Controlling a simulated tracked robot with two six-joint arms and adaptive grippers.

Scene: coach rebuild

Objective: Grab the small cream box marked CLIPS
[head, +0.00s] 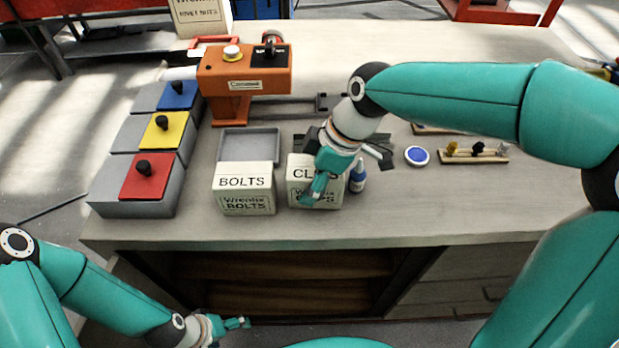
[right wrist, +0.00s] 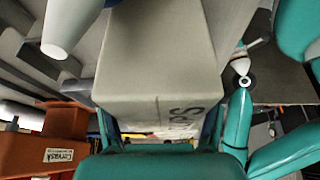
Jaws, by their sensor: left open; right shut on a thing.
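The cream CLIPS box (head: 300,172) stands near the front edge of the workbench, right of the cream BOLTS box (head: 244,190). My right gripper (head: 318,188) is at the CLIPS box and hides part of its label. In the right wrist view the CLIPS box (right wrist: 160,60) fills the middle, with the teal fingers on both sides of it, shut on it. Whether the box is clear of the bench top I cannot tell. My left gripper (head: 240,323) is open and empty, low in front of the bench.
A blue-capped bottle (head: 357,178) stands close right of the CLIPS box. A grey tray (head: 249,146) lies behind the BOLTS box. Grey bins with red (head: 146,176), yellow and blue lids stand left. An orange machine (head: 243,75) is behind. The right front bench is clear.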

